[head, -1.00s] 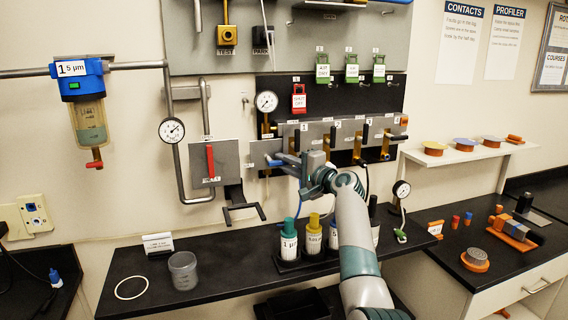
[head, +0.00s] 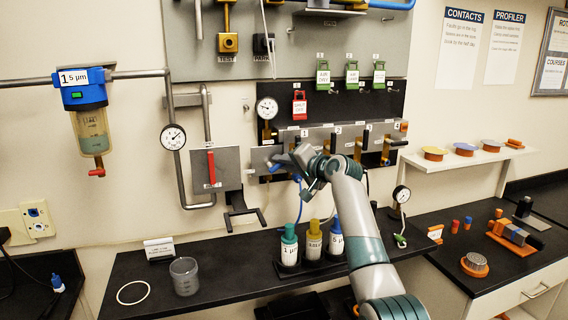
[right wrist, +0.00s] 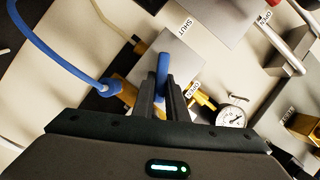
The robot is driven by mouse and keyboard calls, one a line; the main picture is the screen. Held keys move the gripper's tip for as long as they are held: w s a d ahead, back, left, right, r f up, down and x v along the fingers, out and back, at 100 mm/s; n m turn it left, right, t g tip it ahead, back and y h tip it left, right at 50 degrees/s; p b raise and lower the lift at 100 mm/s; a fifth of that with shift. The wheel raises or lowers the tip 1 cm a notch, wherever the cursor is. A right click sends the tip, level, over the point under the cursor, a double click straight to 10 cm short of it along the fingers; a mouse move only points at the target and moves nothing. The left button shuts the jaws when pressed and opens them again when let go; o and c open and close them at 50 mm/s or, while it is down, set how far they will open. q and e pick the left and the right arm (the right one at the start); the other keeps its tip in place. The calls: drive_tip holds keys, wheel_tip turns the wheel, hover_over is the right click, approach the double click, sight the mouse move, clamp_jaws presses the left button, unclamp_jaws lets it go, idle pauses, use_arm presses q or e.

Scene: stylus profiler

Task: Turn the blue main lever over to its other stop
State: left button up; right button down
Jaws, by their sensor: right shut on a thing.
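The blue main lever (right wrist: 162,68) stands between the two dark fingers of my right gripper (right wrist: 163,86) in the right wrist view. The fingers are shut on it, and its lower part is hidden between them. A grey plate behind it carries SHUT and OPEN labels. In the head view my right gripper (head: 288,164) is at the left end of the grey valve panel (head: 320,136), below the small round gauge. My wrist and fingers hide most of the lever there. My left gripper is not in view.
A gauge (right wrist: 231,116) and a blue hose (right wrist: 50,58) lie close to the gripper in the wrist view. Below the arm, labelled bottles (head: 313,240) stand on the black shelf (head: 220,275). A red-handled valve (head: 211,168) is to the left.

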drive_tip(key=n+h+p, duration=0.1)
drive_tip(key=a+r+n+h, duration=0.1)
drive_tip(key=n, duration=0.1)
drive_tip(key=n+h+p, duration=0.1)
drive_tip(key=shift+s+a+r+n+p, duration=0.25)
drive_tip(key=shift+n+p, duration=0.1)
drive_tip(key=shift+n, duration=0.05)
drive_tip(key=shift+s+a+r+n+h+p, duration=0.1)
drive_tip(key=shift+a+n+h+p, duration=0.35)
drive_tip(key=shift+n, duration=0.45)
drive_tip(key=shift+s+a+n+h, duration=0.15)
drive_tip(key=shift+a+n+h, duration=0.15)
drive_tip(key=shift+n+h, duration=0.55)
drive_tip(key=c, duration=1.8)
unclamp_jaws()
drive_tip(key=shift+o, duration=0.2)
drive_tip(key=shift+s, duration=0.15)
